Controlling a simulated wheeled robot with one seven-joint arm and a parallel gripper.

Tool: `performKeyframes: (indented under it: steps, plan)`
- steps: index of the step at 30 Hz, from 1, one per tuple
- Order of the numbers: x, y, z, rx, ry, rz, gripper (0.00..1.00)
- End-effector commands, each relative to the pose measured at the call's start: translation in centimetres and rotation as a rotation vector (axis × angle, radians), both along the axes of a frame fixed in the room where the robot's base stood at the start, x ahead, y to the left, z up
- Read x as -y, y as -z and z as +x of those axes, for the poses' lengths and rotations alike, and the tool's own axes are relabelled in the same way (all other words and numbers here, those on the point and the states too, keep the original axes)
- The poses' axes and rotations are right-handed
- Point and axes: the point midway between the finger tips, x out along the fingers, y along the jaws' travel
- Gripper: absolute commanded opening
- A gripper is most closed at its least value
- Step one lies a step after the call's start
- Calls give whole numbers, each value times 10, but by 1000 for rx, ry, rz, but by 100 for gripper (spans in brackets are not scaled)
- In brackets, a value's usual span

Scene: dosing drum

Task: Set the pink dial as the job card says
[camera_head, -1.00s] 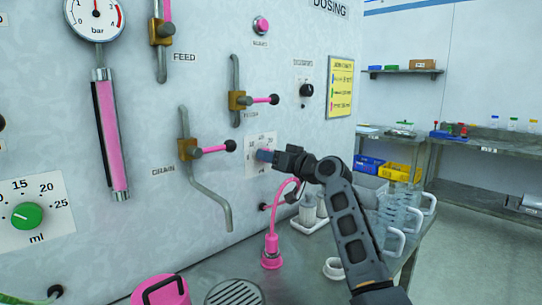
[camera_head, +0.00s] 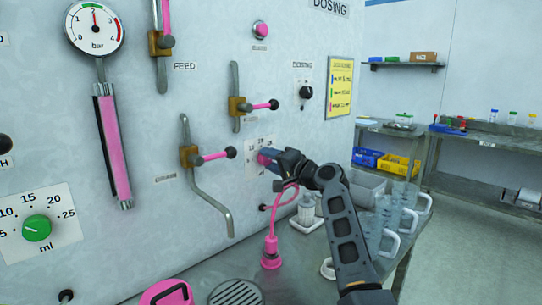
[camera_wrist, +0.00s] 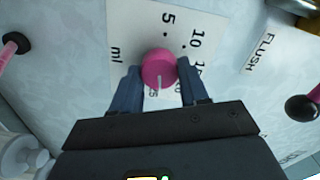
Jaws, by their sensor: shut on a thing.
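The pink dial (camera_head: 264,158) sits on a white scale plate (camera_head: 250,169) on the panel. In the wrist view the dial (camera_wrist: 159,66) lies between the two fingers of my gripper (camera_wrist: 161,82), which also shows in the head view (camera_head: 268,160). My gripper is shut on the dial. The plate (camera_wrist: 178,20) shows 5, 10 and "ml"; the fingers partly cover other numbers. A pale mark on the dial points towards the gripper's palm; its exact reading cannot be told. The yellow job card (camera_head: 340,88) hangs at right, its text too small to read.
A green ml dial (camera_head: 37,228) is at the left. Pink-handled valves (camera_head: 217,156) and a black knob (camera_head: 306,92) are on the panel near my arm. A pink hose fitting (camera_head: 271,251) and clear jugs (camera_head: 395,215) stand on the bench below.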

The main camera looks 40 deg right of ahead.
Motion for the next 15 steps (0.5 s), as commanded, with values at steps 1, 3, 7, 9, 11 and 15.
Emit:
performKeyframes:
  steps: [1,3,7,9,11,15]
  plan:
    - [0,-1,0,-3,0,33,14]
    - [0,-1,0,-5,1,77,14]
    - [1,0,0,-6,2,141,14]
    - [1,0,0,-7,2,167,14]
    - [1,1,0,-8,2,186,14]
    - [1,1,0,-8,3,212,14]
